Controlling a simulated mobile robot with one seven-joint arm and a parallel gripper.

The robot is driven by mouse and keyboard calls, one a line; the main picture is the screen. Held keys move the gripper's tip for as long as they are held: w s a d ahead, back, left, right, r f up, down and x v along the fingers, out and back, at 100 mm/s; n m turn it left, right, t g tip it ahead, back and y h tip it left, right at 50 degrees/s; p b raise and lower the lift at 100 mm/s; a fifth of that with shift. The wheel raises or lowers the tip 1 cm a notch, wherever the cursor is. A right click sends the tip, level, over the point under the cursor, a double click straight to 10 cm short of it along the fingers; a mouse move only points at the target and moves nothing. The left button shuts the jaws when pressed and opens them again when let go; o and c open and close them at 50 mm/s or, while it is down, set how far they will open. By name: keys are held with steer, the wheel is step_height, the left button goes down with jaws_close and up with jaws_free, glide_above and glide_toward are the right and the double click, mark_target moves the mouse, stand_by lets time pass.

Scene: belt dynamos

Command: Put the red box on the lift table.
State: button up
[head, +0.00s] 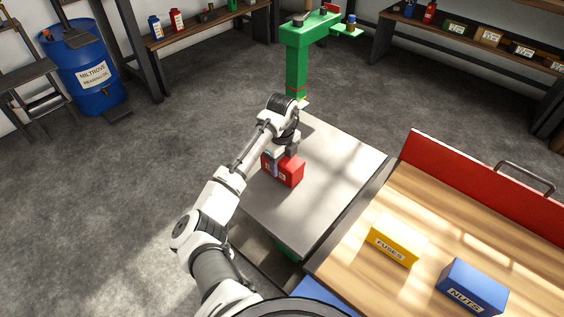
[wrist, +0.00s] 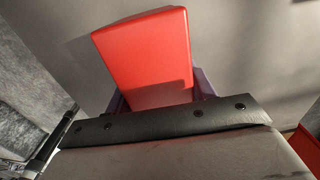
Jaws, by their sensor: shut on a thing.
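The box's far side is hidden.
A wooden bench (head: 350,255) stands at the right with a yellow box (head: 396,240), a blue box (head: 472,287) and a red back panel (head: 485,185). A green post (head: 297,70) rises behind the lift table. A blue drum (head: 85,65) stands far left. The lift table is otherwise clear.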

steer(key=o, duration=1.4)
steer(key=shift+f, duration=0.1)
step_height(320, 180, up, 12)
steer(key=shift+f, duration=0.2)
steer(key=shift+r, duration=0.35)
